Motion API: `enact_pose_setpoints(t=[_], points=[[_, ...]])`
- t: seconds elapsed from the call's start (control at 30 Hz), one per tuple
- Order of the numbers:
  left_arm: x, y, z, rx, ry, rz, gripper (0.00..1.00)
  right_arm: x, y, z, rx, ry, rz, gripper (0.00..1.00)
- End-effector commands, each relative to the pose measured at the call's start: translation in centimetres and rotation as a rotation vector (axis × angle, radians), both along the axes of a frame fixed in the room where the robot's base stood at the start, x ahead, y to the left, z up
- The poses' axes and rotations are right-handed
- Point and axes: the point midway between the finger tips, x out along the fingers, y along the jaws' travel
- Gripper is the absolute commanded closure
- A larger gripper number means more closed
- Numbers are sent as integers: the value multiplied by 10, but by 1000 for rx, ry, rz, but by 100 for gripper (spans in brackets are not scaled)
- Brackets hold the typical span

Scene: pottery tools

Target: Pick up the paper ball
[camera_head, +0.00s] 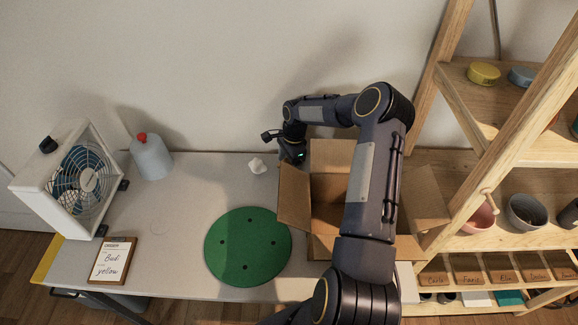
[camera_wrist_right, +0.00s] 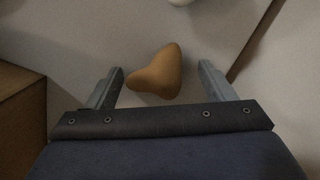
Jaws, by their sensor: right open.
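The paper ball (camera_head: 257,165) is a small pale, crumpled lump on the table, left of the cardboard box and behind the green disc. My right gripper (camera_head: 292,150) is just to the right of it, by the box's back left corner. In the right wrist view, a tan rounded lump (camera_wrist_right: 160,73) shows between the two spread fingers of that gripper. My left gripper is not in view.
An open cardboard box (camera_head: 293,196) stands beside my right arm, partly hidden by it. A green disc (camera_head: 247,246) lies in front of the ball. A bottle with a red cap (camera_head: 151,158), a fan (camera_head: 75,180) and a sign (camera_head: 113,260) stand left. Wooden shelves (camera_head: 480,160) rise right.

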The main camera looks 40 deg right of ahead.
Motion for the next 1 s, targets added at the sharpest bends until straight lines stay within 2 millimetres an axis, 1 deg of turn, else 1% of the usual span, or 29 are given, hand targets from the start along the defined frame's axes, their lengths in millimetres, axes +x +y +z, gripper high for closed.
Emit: enact_pose_setpoints(t=[0.07, 0.4, 0.67, 0.77, 0.87, 1.0], points=[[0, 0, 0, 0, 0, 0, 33, 0, 0, 0, 0, 0, 0, 25], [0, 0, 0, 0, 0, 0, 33, 0, 0, 0, 0, 0, 0, 70], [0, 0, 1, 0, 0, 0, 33, 0, 0, 1, 0, 0, 0, 70], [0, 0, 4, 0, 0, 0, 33, 0, 0, 8, 0, -1, 0, 70], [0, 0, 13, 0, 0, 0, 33, 0, 0, 24, -1, -2, 0, 70], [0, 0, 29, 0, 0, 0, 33, 0, 0, 55, -1, -1, 1, 70]])
